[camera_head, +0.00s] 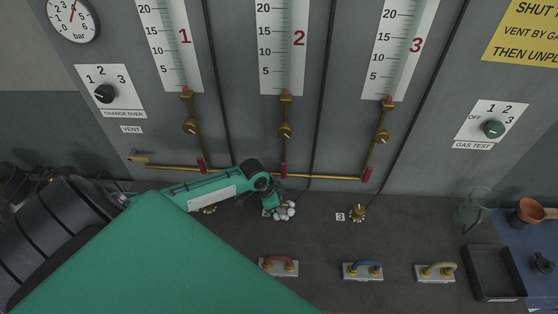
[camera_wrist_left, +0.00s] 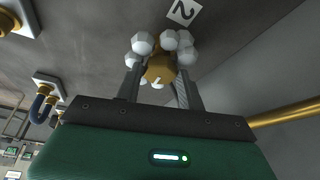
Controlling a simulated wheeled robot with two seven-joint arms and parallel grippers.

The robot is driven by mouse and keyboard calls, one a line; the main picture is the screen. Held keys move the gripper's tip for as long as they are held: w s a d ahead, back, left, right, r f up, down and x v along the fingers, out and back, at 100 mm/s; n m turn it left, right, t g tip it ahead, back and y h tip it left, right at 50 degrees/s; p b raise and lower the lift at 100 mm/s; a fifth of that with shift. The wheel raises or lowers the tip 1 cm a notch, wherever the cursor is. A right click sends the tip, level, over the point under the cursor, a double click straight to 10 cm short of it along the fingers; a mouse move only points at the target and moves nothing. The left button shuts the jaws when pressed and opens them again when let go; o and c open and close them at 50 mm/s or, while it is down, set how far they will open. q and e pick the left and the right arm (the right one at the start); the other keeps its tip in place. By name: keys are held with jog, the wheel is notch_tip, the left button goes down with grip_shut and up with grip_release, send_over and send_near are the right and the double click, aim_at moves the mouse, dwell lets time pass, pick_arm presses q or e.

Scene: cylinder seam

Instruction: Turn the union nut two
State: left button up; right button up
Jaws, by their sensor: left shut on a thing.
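Union nut two (camera_wrist_left: 160,69) is a brass nut beside the label 2 in the left wrist view. White rounded lumps (camera_wrist_left: 143,43) cluster around it; they also show in the head view (camera_head: 286,211), where the nut itself is mostly hidden. My left gripper (camera_wrist_left: 157,84) has one finger on each side of the nut and is shut on it. In the head view the left gripper (camera_head: 274,204) reaches down to the nut from the left. My right gripper is not in view.
Brass fitting three (camera_head: 358,213) stands free to the right; fitting one (camera_head: 209,209) is partly behind my arm. Hoses hang down the panel. Red (camera_head: 279,266), blue (camera_head: 363,271) and tan (camera_head: 436,272) looped pieces sit in front. A black tray (camera_head: 493,272) is at right.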

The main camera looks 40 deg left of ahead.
pick_arm(q)
jog(key=o, duration=1)
jog(key=b+v, duration=0.4)
jog(key=v, duration=0.9)
jog(key=shift+r, duration=0.35)
